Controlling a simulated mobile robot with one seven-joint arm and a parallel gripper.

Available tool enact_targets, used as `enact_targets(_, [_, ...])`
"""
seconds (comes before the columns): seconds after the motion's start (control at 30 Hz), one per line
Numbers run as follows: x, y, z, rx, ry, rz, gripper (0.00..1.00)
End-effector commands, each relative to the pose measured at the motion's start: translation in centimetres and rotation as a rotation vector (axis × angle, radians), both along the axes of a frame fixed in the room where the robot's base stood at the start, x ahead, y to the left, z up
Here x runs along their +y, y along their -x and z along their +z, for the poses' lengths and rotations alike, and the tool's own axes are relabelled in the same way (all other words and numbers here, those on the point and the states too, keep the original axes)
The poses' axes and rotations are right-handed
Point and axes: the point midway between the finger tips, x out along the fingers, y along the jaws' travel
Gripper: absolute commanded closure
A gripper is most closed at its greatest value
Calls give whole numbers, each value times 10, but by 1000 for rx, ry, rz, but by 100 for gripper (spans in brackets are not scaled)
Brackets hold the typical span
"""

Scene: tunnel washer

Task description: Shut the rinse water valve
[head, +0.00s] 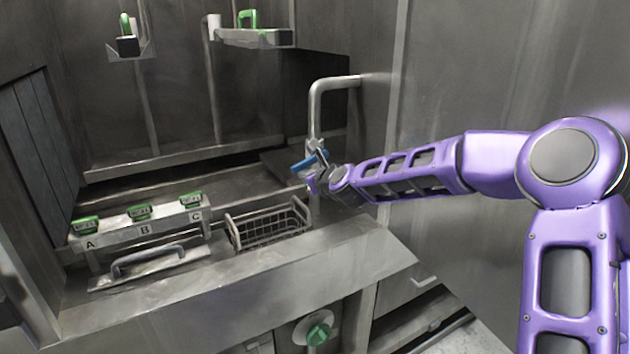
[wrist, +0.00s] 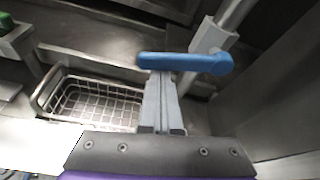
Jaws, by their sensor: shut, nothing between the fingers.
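The valve has a blue lever handle (head: 309,162) on the grey bent pipe (head: 316,105) at the right of the washer. In the wrist view the blue lever (wrist: 185,62) lies nearly level, reaching left from the valve body on the slanting pipe (wrist: 212,38). My gripper (head: 313,180) is at the lever, just below it in the head view. In the wrist view my gripper (wrist: 160,82) is shut and empty, its fingertips ending at the lever's left part. The lever hides the very tips. I cannot tell whether they touch it.
A wire basket (head: 268,224) stands left of my gripper. A block with green-topped pieces marked A, B, C (head: 143,222) and a handled plate (head: 150,264) are farther left. A green knob (head: 318,334) is on the front below. A wall (head: 500,70) is close at right.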

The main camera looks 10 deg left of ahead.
Motion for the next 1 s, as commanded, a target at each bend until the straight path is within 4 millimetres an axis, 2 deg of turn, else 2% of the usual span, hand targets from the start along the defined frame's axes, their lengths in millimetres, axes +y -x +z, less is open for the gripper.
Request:
enact_targets(0.43, [5,3,16,127,-180,0,100])
enact_targets(1.0, [6,3,18,145,-202,0,100])
